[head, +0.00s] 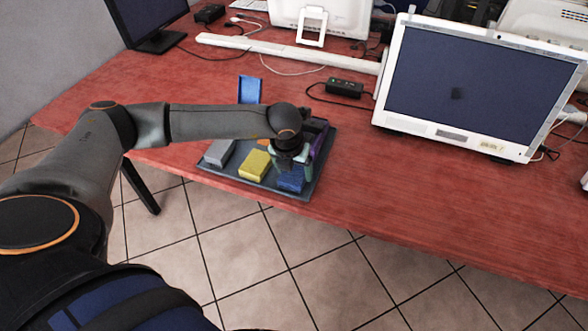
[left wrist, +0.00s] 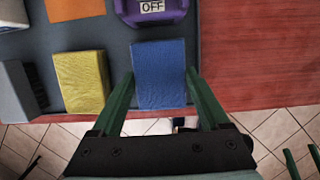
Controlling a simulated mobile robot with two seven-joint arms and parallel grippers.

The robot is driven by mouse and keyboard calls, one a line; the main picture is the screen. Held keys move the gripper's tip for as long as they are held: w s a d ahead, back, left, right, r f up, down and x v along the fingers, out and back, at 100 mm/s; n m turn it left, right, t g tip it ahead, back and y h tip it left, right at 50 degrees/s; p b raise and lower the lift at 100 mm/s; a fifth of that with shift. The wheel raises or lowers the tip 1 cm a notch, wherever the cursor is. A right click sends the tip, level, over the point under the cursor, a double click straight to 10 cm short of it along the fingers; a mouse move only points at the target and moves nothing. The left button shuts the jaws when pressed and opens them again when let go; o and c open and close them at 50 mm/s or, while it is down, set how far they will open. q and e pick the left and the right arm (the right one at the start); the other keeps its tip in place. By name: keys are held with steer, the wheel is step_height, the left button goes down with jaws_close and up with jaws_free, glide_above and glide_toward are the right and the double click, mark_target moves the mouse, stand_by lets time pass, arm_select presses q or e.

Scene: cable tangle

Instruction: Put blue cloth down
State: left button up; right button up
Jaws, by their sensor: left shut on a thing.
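The blue cloth (left wrist: 160,72) is a folded block at the front right corner of the dark tray (left wrist: 122,88). In the head view the blue cloth (head: 290,182) shows below my left gripper (head: 291,168). In the left wrist view my left gripper (left wrist: 163,82) has its green fingers on both sides of the cloth and is shut on it. I cannot tell whether the cloth touches the tray floor.
The tray also holds a yellow block (head: 254,165), a grey block (head: 219,152), an orange piece (left wrist: 75,8) and a purple item marked OFF (left wrist: 152,10). A white monitor (head: 480,85) stands to the right. The red table (head: 400,215) is clear right of the tray.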

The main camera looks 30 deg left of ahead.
mark_target(291, 181)
arm_select(q)
steer(key=shift+f, duration=0.2)
steer(key=o, duration=1.2)
steer(key=shift+s+r, duration=0.1)
steer(key=shift+r, duration=0.1)
steer(key=v, duration=1.2)
steer(key=shift+w, duration=0.35)
